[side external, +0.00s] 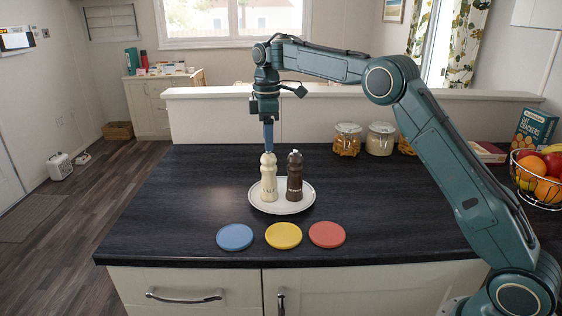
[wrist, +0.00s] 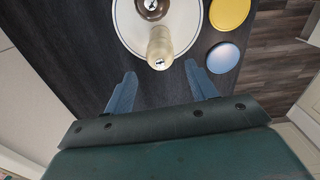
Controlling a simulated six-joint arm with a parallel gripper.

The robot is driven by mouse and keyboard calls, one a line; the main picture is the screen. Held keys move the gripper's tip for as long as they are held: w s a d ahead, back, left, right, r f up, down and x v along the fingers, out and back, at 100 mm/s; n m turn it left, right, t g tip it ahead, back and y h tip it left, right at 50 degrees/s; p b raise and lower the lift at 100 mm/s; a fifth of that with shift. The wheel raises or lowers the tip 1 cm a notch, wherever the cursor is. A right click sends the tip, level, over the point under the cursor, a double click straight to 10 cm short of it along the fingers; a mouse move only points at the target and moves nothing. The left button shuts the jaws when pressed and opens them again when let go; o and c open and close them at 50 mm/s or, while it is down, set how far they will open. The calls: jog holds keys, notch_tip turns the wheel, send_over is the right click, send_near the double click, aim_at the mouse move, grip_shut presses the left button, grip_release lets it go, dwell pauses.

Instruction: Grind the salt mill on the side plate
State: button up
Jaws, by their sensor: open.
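The cream salt mill (side external: 268,178) stands upright on the left part of the white side plate (side external: 282,208). A dark brown mill (side external: 294,177) stands upright just to its right on the same plate. My gripper (side external: 268,142) points down, above and close to the cream mill's top in the side view. In the wrist view my gripper (wrist: 158,78) is open, its two blue fingers wide apart, with the cream mill (wrist: 160,48) ahead of the gap between them. The plate (wrist: 122,30) and brown mill (wrist: 152,8) also show there. Nothing is held.
Blue (side external: 235,237), yellow (side external: 283,235) and red (side external: 327,234) discs lie along the counter's front. Glass jars (side external: 347,139), a cracker box (side external: 533,130) and a wire fruit bowl (side external: 538,184) stand at the back and right. The counter's left side is clear.

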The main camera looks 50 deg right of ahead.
aim_at(269, 155)
jog(key=shift+f, duration=2.9)
jog(key=c, duration=0.8)
